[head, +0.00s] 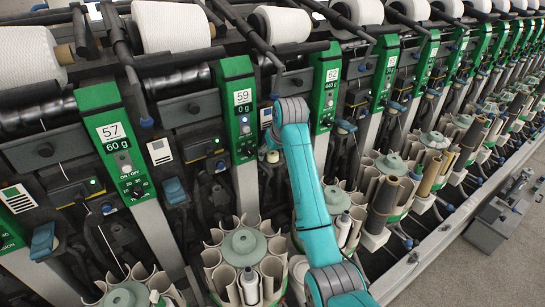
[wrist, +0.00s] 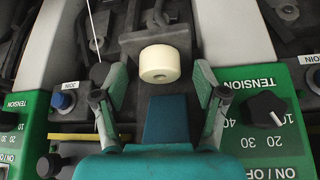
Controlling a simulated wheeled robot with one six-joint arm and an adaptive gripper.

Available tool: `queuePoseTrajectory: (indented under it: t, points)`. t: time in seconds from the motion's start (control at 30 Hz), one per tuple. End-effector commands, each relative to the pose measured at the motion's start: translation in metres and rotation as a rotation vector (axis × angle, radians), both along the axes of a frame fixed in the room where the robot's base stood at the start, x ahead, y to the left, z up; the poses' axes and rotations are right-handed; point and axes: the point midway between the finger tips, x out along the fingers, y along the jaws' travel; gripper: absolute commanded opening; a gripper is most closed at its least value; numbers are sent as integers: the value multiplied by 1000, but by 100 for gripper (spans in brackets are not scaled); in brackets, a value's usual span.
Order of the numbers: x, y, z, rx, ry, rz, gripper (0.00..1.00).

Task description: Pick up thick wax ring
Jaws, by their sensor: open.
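The thick wax ring (wrist: 160,63) is a short cream-coloured cylinder with a small dark hole in its top face. In the wrist view it sits at upper centre against a dark machine part. My gripper (wrist: 161,80) is open, with one finger to the left and one to the right of the ring. The ring lies near the fingertips, with a visible gap on both sides. Nothing is held. In the head view my teal arm reaches between the green panels 59 (head: 240,108) and 62 (head: 326,85), and my gripper's fingers cannot be made out there.
Green control panels with knobs flank my gripper, including a tension knob (wrist: 265,110) on the right and a blue button (wrist: 62,101) on the left. White yarn cones (head: 171,25) line the top. Bobbin magazines (head: 244,243) stand below.

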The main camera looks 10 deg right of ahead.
Motion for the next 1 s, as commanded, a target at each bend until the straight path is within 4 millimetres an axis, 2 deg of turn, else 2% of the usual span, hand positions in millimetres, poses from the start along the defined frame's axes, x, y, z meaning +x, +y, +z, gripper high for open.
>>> queuePoseTrajectory:
  t: [0.2, 0.23, 0.43, 1.0]
  points:
    - [1, 0, -1, 0, 0, 0, 72]
    - [1, 0, -1, 0, 0, 0, 69]
    - [1, 0, -1, 0, 0, 0, 19]
    - [2, 1, 4, 0, -1, 0, 18]
